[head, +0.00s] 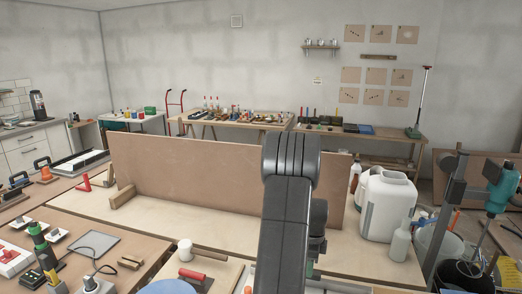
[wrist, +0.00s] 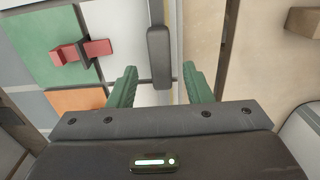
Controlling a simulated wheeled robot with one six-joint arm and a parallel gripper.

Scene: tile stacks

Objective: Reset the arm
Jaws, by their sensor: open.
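Beyond the fingers lies a surface with green, orange and grey tiles (wrist: 75,100) on the left. A dark grey rounded bar (wrist: 159,57) stands just past the fingertips; I cannot tell if it touches them. In the head view my dark arm rises in the middle, and my gripper is hidden behind it.
A brown upright board (head: 210,180) stands on the wooden table behind my arm. White canisters (head: 388,205) and a white bottle (head: 399,243) stand at the right. A red-handled tool (head: 193,276) and a white-headed mallet (head: 186,250) lie in front. A red clamp (wrist: 80,50) lies on the tiles.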

